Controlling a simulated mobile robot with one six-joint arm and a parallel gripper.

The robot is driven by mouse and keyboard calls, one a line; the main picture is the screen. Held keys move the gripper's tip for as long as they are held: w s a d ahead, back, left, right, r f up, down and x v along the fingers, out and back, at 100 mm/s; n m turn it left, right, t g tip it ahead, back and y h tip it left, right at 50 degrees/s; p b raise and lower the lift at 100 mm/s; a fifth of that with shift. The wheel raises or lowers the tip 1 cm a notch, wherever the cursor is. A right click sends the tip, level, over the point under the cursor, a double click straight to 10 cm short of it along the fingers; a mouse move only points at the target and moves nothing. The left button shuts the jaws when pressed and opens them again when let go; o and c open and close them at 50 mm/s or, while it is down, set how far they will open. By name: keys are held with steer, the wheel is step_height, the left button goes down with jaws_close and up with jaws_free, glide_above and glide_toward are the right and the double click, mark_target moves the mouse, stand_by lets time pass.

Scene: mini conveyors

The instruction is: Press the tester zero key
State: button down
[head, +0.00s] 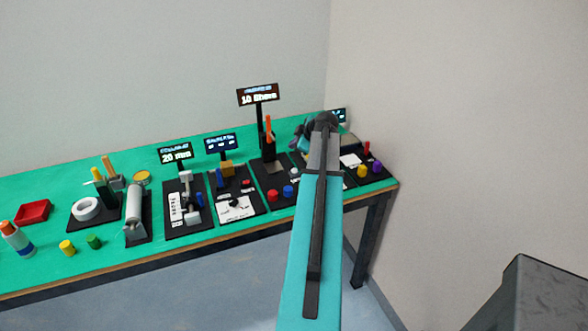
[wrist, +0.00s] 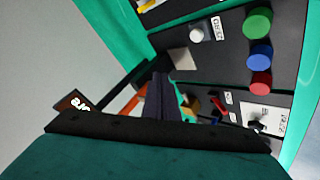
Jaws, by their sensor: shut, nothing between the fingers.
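The tester looks to be the dark panel (wrist: 228,62) in the wrist view, with a green button (wrist: 257,22), a blue button (wrist: 259,55) and a red button (wrist: 261,87) in a row. A smaller white round key (wrist: 197,33) with a white label beside it sits on the same panel; I cannot read the label. In the head view the red button (head: 272,195) and blue button (head: 288,191) show, and my arm covers part of the panel. My gripper (wrist: 161,80) is shut and empty, apart from the white key. In the head view its fingertips are hard to make out.
A display on a post (head: 258,95) reads about 10 Ohms and stands behind the panel, near an orange upright part (head: 268,132). Other stations with displays (head: 175,154) line the green table (head: 140,255) to the left. A wall (head: 450,110) closes the right side.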

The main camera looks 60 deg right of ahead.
steer(key=shift+s+d, duration=0.15)
steer(key=shift+s, duration=0.1)
steer(key=shift+f, duration=0.1)
steer(key=b, duration=0.2)
glide_above(294, 170)
steer(key=s, duration=0.1)
steer(key=shift+s+f, duration=0.1)
steer(key=shift+f, duration=3.15)
steer(key=shift+f+b, duration=0.95)
steer(key=shift+f, duration=0.1)
steer(key=shift+f+b, duration=0.95)
steer(key=shift+b, duration=0.45)
steer(key=shift+r, duration=0.9)
steer(key=shift+r, duration=0.15)
